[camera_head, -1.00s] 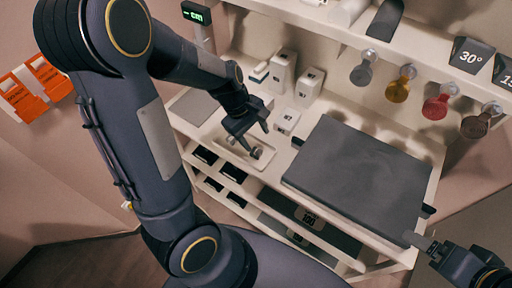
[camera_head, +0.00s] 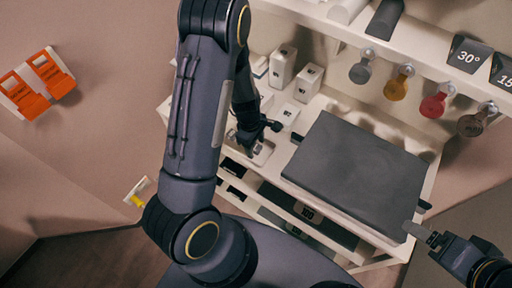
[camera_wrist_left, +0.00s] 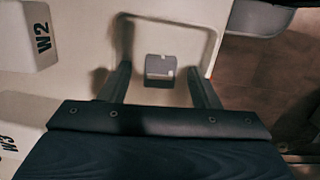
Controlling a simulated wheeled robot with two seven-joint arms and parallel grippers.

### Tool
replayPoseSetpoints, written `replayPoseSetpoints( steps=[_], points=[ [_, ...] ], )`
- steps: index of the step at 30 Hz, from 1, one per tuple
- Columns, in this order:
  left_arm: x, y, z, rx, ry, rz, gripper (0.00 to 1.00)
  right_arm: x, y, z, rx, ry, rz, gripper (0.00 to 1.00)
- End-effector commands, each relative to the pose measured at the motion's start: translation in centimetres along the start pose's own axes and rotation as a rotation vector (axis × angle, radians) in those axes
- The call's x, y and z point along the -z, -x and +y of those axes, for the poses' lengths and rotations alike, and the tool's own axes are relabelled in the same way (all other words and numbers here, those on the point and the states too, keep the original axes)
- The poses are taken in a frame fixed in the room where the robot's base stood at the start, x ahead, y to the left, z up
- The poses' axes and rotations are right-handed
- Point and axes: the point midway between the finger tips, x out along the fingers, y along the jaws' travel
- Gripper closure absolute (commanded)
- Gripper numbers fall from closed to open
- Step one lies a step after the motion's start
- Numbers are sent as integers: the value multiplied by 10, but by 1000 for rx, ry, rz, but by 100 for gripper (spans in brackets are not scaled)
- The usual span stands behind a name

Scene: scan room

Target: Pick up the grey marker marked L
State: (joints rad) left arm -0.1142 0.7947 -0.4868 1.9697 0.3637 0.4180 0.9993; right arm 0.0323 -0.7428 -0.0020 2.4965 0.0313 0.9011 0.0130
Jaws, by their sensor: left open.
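A small grey block, which looks like the marker (camera_wrist_left: 159,68), sits in a shallow pale tray (camera_wrist_left: 213,40) in the left wrist view. No letter on it can be read. My left gripper (camera_head: 261,137) is open above the tray in the head view. In the left wrist view its two fingers stand on either side of the marker, with a gap on both sides; contact is not visible. In the head view the arm and fingers largely hide the marker. My right gripper (camera_head: 424,234) is at the lower right, apart from the tray; its opening is unclear.
White blocks (camera_head: 283,66) stand behind the tray; one labelled W2 (camera_wrist_left: 30,35) is close to the left in the wrist view. A large dark grey pad (camera_head: 352,175) covers the bench to the right. Coloured discs (camera_head: 397,88) hang from the shelf above.

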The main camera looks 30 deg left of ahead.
Motion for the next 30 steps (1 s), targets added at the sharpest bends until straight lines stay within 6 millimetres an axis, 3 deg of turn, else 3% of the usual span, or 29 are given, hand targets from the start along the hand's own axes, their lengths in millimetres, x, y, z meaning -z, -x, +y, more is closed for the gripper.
replayPoseSetpoints(
  steps=[7,18,30],
  points=[
    [0,-1,1,-2,-1,0,45,0,0,0,0,0,0,19],
    [0,-1,0,-2,-1,0,92,0,0,0,0,0,0,19],
    [-2,8,1,-5,-3,0,93,-1,-1,1,0,0,0,19]
  ],
)
